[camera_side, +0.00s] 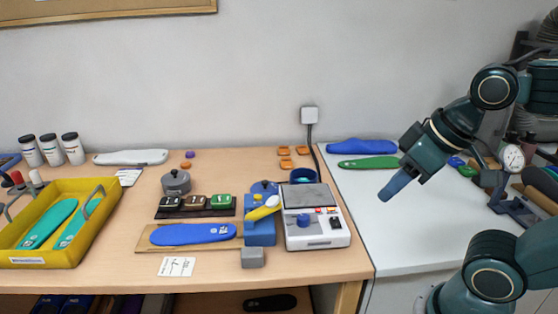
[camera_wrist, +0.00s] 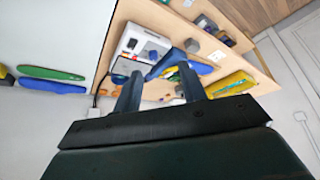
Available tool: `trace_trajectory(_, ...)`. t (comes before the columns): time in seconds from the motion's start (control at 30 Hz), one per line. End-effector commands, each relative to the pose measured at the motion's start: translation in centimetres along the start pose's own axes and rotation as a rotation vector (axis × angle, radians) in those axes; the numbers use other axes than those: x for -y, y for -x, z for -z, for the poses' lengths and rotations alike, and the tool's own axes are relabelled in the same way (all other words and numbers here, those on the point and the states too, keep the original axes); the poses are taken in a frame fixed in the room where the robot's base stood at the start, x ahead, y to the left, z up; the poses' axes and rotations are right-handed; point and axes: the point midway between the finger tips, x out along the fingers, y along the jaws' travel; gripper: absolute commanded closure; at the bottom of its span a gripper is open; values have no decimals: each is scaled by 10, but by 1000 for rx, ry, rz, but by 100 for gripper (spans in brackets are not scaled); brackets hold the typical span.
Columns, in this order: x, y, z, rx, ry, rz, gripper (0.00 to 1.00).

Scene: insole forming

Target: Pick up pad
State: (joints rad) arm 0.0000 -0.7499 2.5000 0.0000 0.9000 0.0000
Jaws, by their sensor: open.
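My gripper (camera_side: 397,187) is in the air over the white right-hand table, open and empty. In the wrist view its two fingers (camera_wrist: 160,82) stand apart with nothing between them. I cannot tell for sure which thing is the pad. Small orange pieces (camera_side: 285,151) lie at the back of the wooden table. A purple piece (camera_side: 190,155) and another orange piece (camera_side: 186,165) lie further left. A dark strip (camera_side: 207,212) holds several small blocks, one of them green (camera_side: 221,201). A blue insole (camera_side: 193,234) lies on a wooden board (camera_side: 148,249). My gripper touches none of these.
A white scale (camera_side: 318,237) stands at the wooden table's right edge, beside a blue stand (camera_side: 260,232). A yellow tray (camera_side: 93,243) with green insoles is at left. Blue (camera_side: 362,147) and green (camera_side: 368,162) insoles lie at the white table's back. Its middle is clear.

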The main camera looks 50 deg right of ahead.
Motion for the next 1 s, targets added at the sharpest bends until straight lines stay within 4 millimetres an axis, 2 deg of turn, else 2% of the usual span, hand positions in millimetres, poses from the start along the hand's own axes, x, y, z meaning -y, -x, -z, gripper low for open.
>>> trace_trajectory(0.27, 0, 0, 1, 0, 1, 0, 58)
trace_trajectory(0.47, -1, 1, 12, 13, 19, -1, 58)
trace_trajectory(0.67, -6, 1, 43, 45, 73, 0, 58)
trace_trajectory(1.0, -26, -13, 115, 115, 201, 13, 58)
